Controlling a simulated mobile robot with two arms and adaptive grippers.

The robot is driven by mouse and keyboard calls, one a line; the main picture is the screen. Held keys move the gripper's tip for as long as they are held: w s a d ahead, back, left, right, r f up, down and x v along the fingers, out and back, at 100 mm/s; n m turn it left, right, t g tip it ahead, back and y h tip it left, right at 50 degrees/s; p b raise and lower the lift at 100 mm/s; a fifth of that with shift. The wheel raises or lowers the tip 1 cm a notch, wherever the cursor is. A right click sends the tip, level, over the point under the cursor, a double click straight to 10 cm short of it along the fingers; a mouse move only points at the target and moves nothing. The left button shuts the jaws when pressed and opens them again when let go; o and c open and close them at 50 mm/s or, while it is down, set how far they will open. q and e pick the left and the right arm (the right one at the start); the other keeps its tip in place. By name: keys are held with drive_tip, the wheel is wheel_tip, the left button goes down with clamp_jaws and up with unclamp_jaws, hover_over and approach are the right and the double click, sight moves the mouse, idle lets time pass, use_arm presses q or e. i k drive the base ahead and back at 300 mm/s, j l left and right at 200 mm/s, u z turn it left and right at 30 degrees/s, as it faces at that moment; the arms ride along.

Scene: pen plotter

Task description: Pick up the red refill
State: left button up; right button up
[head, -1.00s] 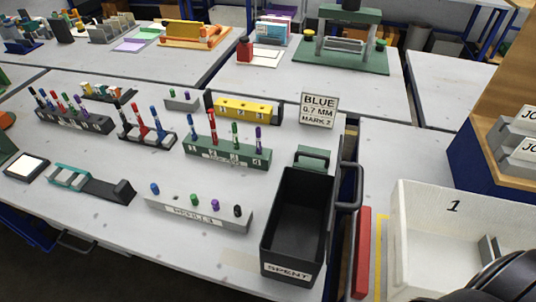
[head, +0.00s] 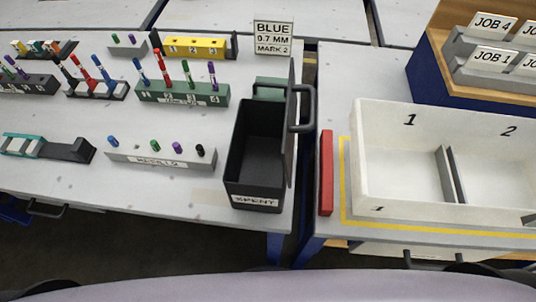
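A green rack (head: 182,94) with numbered slots stands mid-left in the head view. I cannot tell which of these red sticks is the refill. Neither of my grippers shows in this view.
A black SPENT bin (head: 254,169) stands open at the table's right front. A grey block (head: 161,161) with coloured caps lies left of it. A sign (head: 272,37) reads BLUE 0.7 MM MARK 2. A white divided tray (head: 400,160) and a red bar (head: 326,173) are right.

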sight(157, 54)
drive_tip(key=k+j+z, duration=0.1)
drive_tip(key=j+z, duration=0.25)
drive_tip(key=k+j+z, duration=0.15)
drive_tip(key=j+z, duration=0.15)
drive_tip(key=j, duration=0.25)
drive_tip(key=k+j+z, duration=0.2)
drive_tip(key=j+z, duration=0.15)
drive_tip(key=k+j+z, duration=0.35)
drive_tip(key=i+j, duration=0.05)
drive_tip(key=i, duration=0.05)
